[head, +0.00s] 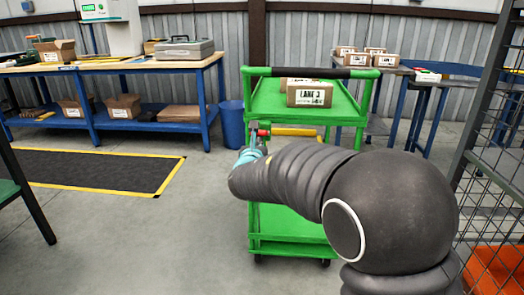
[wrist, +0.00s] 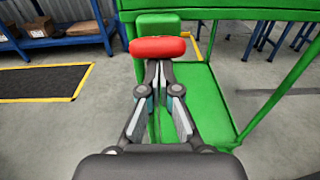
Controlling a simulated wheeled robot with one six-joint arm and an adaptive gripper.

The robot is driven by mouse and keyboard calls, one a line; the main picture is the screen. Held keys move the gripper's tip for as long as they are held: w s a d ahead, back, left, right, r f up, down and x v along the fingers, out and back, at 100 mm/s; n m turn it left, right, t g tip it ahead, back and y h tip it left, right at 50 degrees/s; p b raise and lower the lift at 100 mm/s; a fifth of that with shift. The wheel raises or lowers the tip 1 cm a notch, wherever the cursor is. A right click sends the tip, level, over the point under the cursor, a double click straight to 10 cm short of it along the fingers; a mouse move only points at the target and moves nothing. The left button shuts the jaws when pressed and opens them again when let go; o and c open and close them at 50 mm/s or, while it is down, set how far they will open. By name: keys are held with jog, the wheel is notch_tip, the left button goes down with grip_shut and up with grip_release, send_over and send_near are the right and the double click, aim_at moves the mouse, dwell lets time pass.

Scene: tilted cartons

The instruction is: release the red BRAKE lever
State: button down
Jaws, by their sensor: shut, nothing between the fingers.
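The red brake lever (head: 264,132) sits at the left post of the green cart (head: 258,107) in the head view. In the wrist view the red lever (wrist: 158,47) lies across the picture, just beyond my fingertips, in front of a green block on the cart (wrist: 205,95). My gripper (wrist: 158,68) is shut and empty, with its tips at the near edge of the lever. I cannot tell whether they touch it. In the head view my gripper (head: 254,141) is small and partly hidden by my arm.
A carton (head: 309,93) labelled LANE stands on the cart's top shelf. A blue bin (head: 232,124) is left of the cart. A workbench (head: 130,66) stands at the back left, a mesh fence (head: 496,165) at the right. Floor left of the cart is clear around a black mat (head: 95,171).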

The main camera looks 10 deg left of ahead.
jog(key=shift+w+r, duration=0.2)
jog(key=shift+r, duration=0.65)
jog(key=shift+r, duration=0.3)
notch_tip(320, 180, down, 5)
jog(key=s+b, duration=0.2)
jog(key=b, duration=0.4)
jog(key=s+d+r+p, duration=0.1)
jog(key=s+r, duration=0.2)
jog(key=s, duration=0.6)
jog(key=shift+s+d+r, duration=0.15)
jog(key=shift+s+r, duration=0.05)
jog(key=shift+s, duration=0.05)
